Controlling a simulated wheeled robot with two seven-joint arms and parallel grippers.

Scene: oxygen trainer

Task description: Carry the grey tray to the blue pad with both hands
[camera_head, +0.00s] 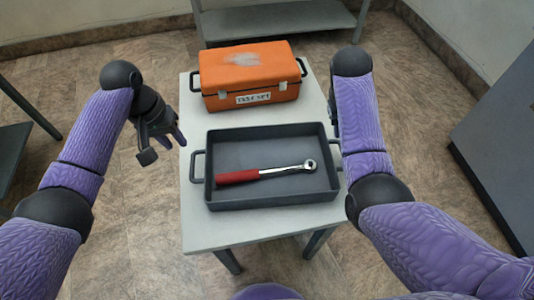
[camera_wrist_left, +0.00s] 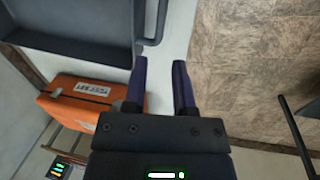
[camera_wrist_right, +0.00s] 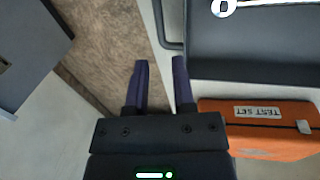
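The grey tray (camera_head: 250,152) sits on a small light table, with a red-handled ratchet wrench (camera_head: 265,173) lying in it. Its left handle (camera_head: 196,166) is clear; its right handle is partly hidden by my right arm. My left gripper (camera_head: 164,148) is open and empty, to the left of the tray and apart from the handle. In the left wrist view the handle (camera_wrist_left: 157,25) is beyond the fingers. My right gripper (camera_wrist_right: 161,85) is open and empty near the tray's right side; my arm mostly hides it in the head view. I see no blue pad.
An orange case (camera_head: 250,78) labelled "TEST SET" stands behind the tray on the light table (camera_head: 205,230). A grey bench (camera_head: 275,20) stands at the back, a grey cabinet (camera_head: 500,130) at the right, and a dark table (camera_head: 10,150) at the left. Floor is open between them.

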